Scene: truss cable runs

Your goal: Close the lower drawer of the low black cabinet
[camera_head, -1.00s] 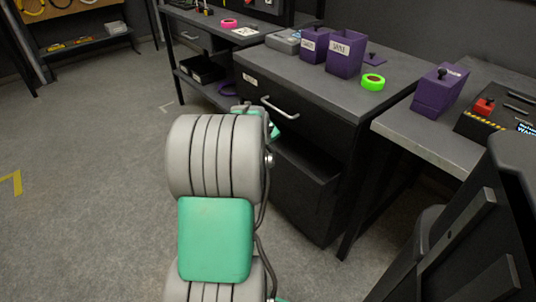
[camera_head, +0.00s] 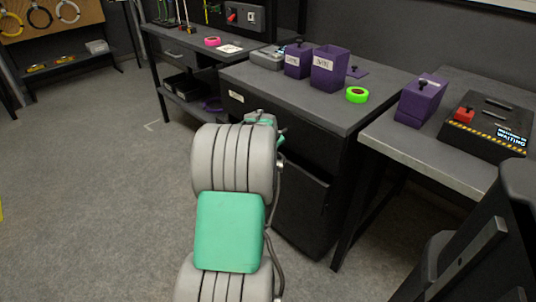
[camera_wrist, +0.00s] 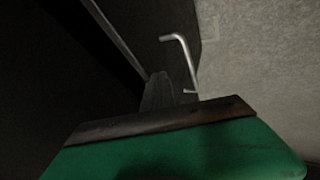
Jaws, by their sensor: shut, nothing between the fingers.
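The low black cabinet (camera_head: 311,124) stands right of centre in the head view, behind my arm. Its lower drawer (camera_head: 302,207) shows below the upper front and appears to stand out a little, with a dark gap above it; my arm hides its left part. In the wrist view a silver bar handle (camera_wrist: 184,55) is on a dark front at upper right; I cannot tell which drawer it belongs to. My gripper (camera_wrist: 158,80) is shut and empty, its dark fingers close to that dark front, left of the handle. Contact is unclear. In the head view the fingers are hidden behind my arm.
Purple bins (camera_head: 330,70) and green tape (camera_head: 357,95) sit on the cabinet top. A grey table (camera_head: 412,143) at right holds another purple bin (camera_head: 420,101) and a control box (camera_head: 488,128). A workbench (camera_head: 190,45) stands behind. The floor at left (camera_head: 95,190) is clear.

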